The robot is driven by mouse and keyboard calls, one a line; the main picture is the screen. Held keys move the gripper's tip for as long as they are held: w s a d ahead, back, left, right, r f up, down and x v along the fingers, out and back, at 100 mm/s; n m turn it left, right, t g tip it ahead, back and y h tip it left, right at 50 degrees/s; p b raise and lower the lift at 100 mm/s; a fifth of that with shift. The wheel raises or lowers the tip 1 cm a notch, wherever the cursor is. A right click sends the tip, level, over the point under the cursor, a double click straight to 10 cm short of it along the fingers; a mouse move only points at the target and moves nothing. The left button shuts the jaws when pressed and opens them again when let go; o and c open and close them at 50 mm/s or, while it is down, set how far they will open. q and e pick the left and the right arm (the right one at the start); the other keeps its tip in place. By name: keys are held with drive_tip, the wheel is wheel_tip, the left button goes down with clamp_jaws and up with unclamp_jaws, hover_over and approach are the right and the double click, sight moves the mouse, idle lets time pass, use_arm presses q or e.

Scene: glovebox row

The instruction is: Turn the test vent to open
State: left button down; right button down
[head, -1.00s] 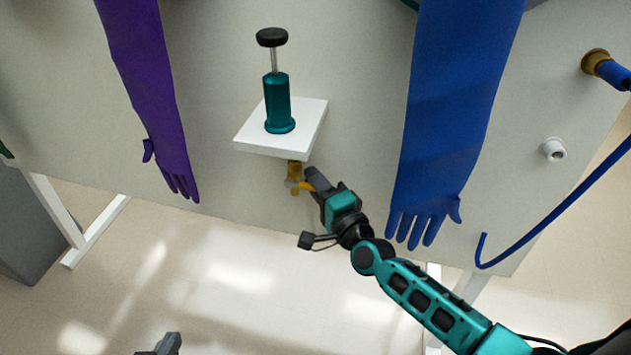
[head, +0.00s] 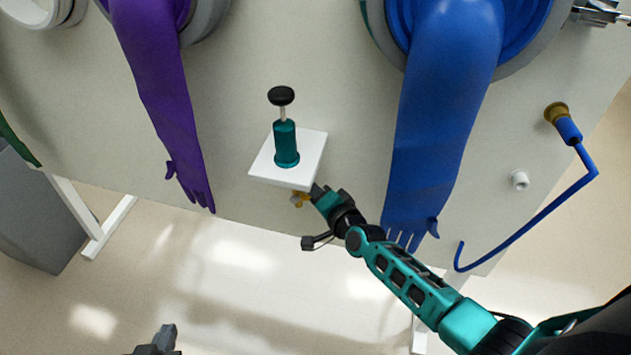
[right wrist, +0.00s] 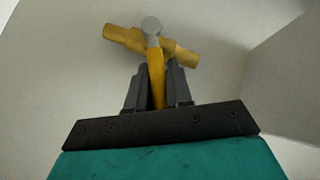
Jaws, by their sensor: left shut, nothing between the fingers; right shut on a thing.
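The test vent (head: 298,200) is a small brass valve under the white shelf on the pale panel; the shelf hides part of it in the head view. In the right wrist view its brass body (right wrist: 122,37) lies nearly level, with a grey round cap in front. Its yellow lever (right wrist: 156,75) runs down from the cap, crosswise to the body. My right gripper (right wrist: 157,88) is shut on this lever, one finger on each side; it also shows in the head view (head: 317,191). My left gripper (head: 162,340) is shut and empty at the bottom edge, far from the vent.
The white shelf (head: 315,150) carries a teal hand pump (head: 285,145) just above my right gripper. A purple glove (head: 160,95) hangs to the left and a blue glove (head: 435,150) to the right, close to my right arm. A blue hose (head: 540,215) hangs farther right.

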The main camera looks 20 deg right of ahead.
drive_tip(key=shift+r, duration=0.15)
drive_tip(key=c, duration=1.1)
unclamp_jaws()
drive_tip(key=shift+s, duration=0.1)
drive_tip(key=v, duration=1.2)
drive_tip(key=shift+s+r, duration=0.2)
drive_tip(key=shift+s, duration=0.05)
drive_tip(key=shift+d, duration=0.1)
drive_tip(key=shift+c, duration=0.4)
